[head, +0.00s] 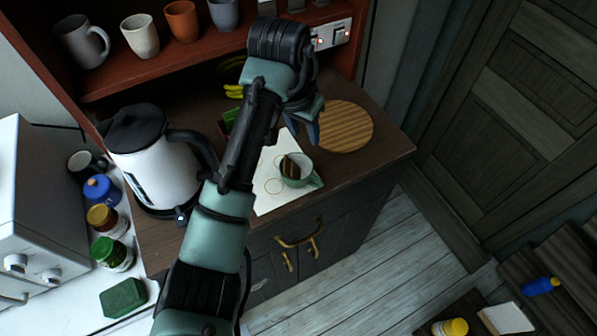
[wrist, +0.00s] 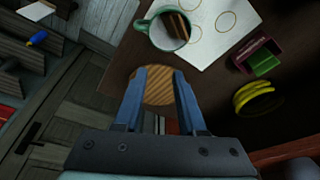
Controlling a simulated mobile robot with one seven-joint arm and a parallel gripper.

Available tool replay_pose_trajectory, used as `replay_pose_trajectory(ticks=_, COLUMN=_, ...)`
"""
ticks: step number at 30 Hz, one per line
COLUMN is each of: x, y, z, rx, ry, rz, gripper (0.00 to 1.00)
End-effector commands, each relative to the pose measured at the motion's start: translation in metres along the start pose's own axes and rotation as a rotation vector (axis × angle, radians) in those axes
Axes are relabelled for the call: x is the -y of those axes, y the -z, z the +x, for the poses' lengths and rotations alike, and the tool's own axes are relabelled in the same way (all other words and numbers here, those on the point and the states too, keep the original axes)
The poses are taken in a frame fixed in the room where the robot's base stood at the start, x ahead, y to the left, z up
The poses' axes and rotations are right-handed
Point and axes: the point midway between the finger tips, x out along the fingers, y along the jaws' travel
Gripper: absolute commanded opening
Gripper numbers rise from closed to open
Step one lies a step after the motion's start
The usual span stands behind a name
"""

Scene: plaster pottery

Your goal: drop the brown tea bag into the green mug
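The green mug (head: 308,183) stands upright on white paper near the cabinet top's front edge; it also shows in the wrist view (wrist: 157,40). The brown tea bag (head: 290,167) appears to be inside it, leaning against the inner wall; the same brown shape shows within the rim in the wrist view (wrist: 179,24). My gripper (head: 315,138) is beyond the mug in the head view, between it and the round board. In the wrist view its blue fingers (wrist: 160,75) are spread apart with nothing between them. The fingers do not touch the mug there.
A round wooden board (head: 347,127) lies right of my gripper. A white kettle (head: 156,176) stands at left. The shelf (head: 120,82) with several cups is above.

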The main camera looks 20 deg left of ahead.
Motion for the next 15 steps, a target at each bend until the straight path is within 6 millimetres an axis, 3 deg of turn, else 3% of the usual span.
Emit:
replay_pose_trajectory(ticks=5, x=0.0, y=0.001, z=-0.023, rx=-0.006, ry=0.002, rz=0.003, gripper=0.4)
replay_pose_trajectory(ticks=15, x=0.002, y=0.002, z=-0.105, rx=-0.003, ry=0.007, rz=0.0, gripper=0.4)
